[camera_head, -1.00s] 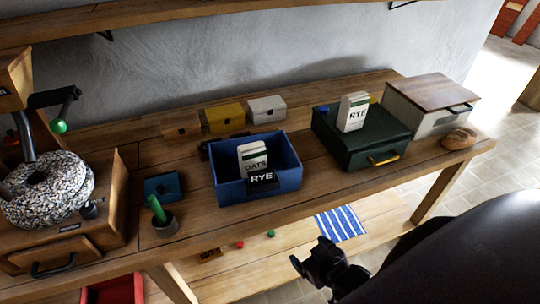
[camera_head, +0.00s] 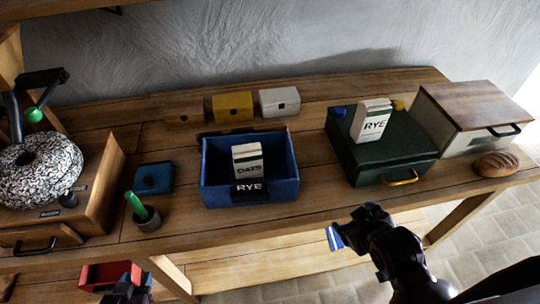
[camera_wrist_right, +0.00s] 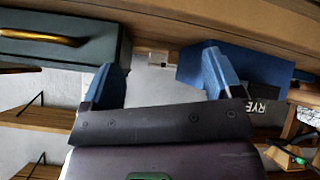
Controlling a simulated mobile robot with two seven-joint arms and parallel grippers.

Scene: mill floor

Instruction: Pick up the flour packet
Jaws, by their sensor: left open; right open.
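A packet marked RYE (camera_head: 371,121) stands on the lid of the dark green box (camera_head: 390,162). A packet marked OATS (camera_head: 247,161) stands inside the open blue bin (camera_head: 283,192), whose front label reads RYE. My left gripper (camera_head: 128,288) is low at the bottom edge, in front of the bench, small and dark; it is open. My right gripper (camera_wrist_right: 165,85) is open with nothing between its blue fingers. In the head view the right arm's dark end is in front of the bench, below the green box.
The bench (camera_head: 330,197) also carries a mill with a speckled stone (camera_head: 35,175), a green-handled tool in a cup (camera_head: 143,213), small boxes (camera_head: 233,107), a bread box (camera_head: 475,110) and a loaf (camera_head: 494,163). A red bin (camera_head: 108,273) is lower left.

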